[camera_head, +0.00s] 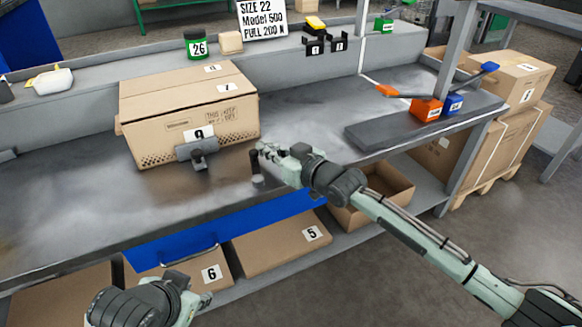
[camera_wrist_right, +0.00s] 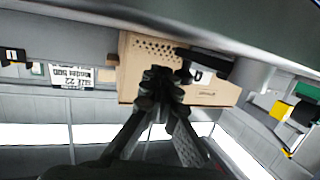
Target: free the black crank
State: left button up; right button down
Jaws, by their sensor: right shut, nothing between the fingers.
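A grey bracket with a dark knob (camera_head: 197,153) stands on the bench in front of the large cardboard box (camera_head: 165,140). A dark upright handle (camera_head: 255,162) stands at the bench's front edge. I cannot tell for sure which of these dark parts is the black crank. My right gripper (camera_head: 262,150) is just beside and above the upright handle; contact is unclear. In the right wrist view its fingers (camera_wrist_right: 162,78) are together and empty, with a black bar (camera_wrist_right: 205,62) beyond them. My left gripper (camera_head: 195,300) is low at the front, below the bench top, its fingers unclear.
A dark slab (camera_head: 400,132) and orange (camera_head: 427,108) and blue (camera_head: 453,104) blocks with levers lie on the right of the bench. Boxes 5 (camera_head: 285,248) and 6 (camera_head: 190,275) are on the lower shelf. The bench left of the large box is mostly clear.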

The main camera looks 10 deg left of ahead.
pick_arm(q)
jog(key=shift+s+a+f+g, duration=0.15)
jog(key=shift+s+a+g, duration=0.15)
jog(key=shift+s, duration=0.05)
pick_arm(e)
jog(key=shift+a, duration=0.4)
dwell(0.4)
